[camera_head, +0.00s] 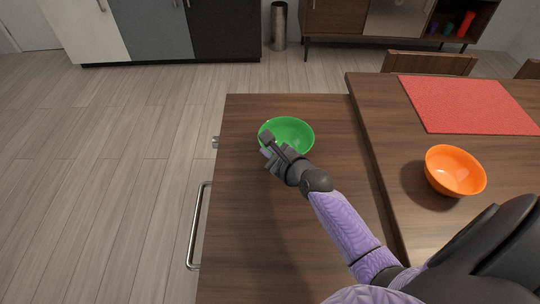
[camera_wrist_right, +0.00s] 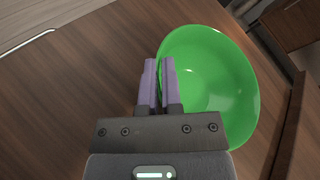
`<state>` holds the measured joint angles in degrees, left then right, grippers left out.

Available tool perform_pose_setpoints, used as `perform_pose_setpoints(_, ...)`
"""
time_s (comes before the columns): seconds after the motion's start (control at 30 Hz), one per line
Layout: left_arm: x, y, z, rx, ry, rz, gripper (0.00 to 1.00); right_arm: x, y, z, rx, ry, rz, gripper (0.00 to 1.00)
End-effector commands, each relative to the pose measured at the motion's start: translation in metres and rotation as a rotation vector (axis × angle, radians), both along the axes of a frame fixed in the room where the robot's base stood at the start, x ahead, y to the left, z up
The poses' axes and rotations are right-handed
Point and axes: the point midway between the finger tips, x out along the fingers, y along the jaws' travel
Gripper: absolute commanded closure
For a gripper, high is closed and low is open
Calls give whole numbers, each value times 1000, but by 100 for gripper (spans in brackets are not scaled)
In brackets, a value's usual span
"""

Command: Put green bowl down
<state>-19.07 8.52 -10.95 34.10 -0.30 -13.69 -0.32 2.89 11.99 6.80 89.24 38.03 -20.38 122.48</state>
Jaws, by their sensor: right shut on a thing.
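The green bowl (camera_head: 291,134) is upright over the brown wooden counter (camera_head: 240,220), near its far end. In the head view I cannot tell whether its base touches the wood. My right gripper (camera_head: 268,148) is shut on the bowl's near left rim. The right wrist view shows the bowl (camera_wrist_right: 222,85) open and empty, with the two purple fingers (camera_wrist_right: 159,80) close together at its rim. The gripper hides part of the near side of the bowl. My left gripper is not in view.
A table to the right holds an orange bowl (camera_head: 455,170) and a red mat (camera_head: 468,104). The counter has a metal handle (camera_head: 197,225) on its left side. Bare wood lies in front of the green bowl, partly under my right arm. Chairs stand behind the table.

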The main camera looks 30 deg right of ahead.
Motion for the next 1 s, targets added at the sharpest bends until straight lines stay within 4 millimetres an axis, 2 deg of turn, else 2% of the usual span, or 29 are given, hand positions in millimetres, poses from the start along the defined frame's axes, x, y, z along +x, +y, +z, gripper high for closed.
perform_pose_setpoints(0.03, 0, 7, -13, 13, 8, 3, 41, 0, -1, -17, -4, 5, -1, 100)
perform_pose_setpoints(0.2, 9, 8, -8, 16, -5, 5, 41, 0, -1, -11, -2, 1, -1, 100)
perform_pose_setpoints(0.3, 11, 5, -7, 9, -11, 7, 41, 0, -1, -10, -1, 2, -1, 75)
perform_pose_setpoints(0.37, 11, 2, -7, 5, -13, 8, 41, 0, -1, -9, -1, 2, -1, 63)
perform_pose_setpoints(0.4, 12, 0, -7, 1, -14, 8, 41, 0, -1, -9, -1, 1, 0, 60)
perform_pose_setpoints(0.73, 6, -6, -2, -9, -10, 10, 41, -5, -1, -4, 0, -2, -1, 60)
perform_pose_setpoints(0.87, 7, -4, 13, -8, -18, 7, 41, -27, -2, 8, -1, -1, 0, 60)
perform_pose_setpoints(1.0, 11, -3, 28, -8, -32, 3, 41, -61, -3, 21, -2, -1, 0, 60)
